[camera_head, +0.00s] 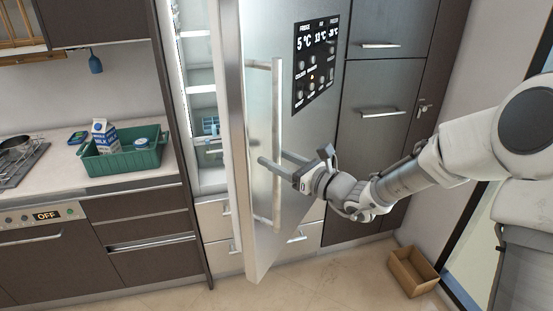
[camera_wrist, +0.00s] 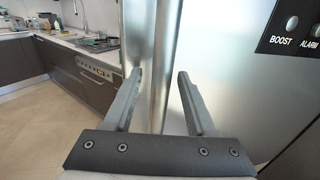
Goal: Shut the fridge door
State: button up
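The fridge door (camera_head: 300,130) stands partly open and faces me, with a display panel (camera_head: 316,62) high on it. A long vertical handle (camera_head: 277,205) runs down its left part. My gripper (camera_head: 272,157) is at the handle's mid-height with its two fingers spread. In the wrist view my gripper (camera_wrist: 160,76) is open, and the handle (camera_wrist: 164,50) shows upright between the fingertips. I cannot tell whether a finger touches it. The fridge interior (camera_head: 201,90) shows as a narrow lit strip of shelves left of the door.
On the left counter stand a green basket (camera_head: 120,161), a milk carton (camera_head: 105,137) and a stove (camera_head: 20,158). A cardboard box (camera_head: 412,270) lies on the floor at the right. Tall dark cabinets stand right of the fridge. The floor before the door is clear.

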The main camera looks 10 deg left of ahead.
jog(key=b+v, duration=0.1)
jog(key=v, duration=1.6)
jog(key=shift+s+d, duration=0.15)
jog(key=shift+d, duration=0.05)
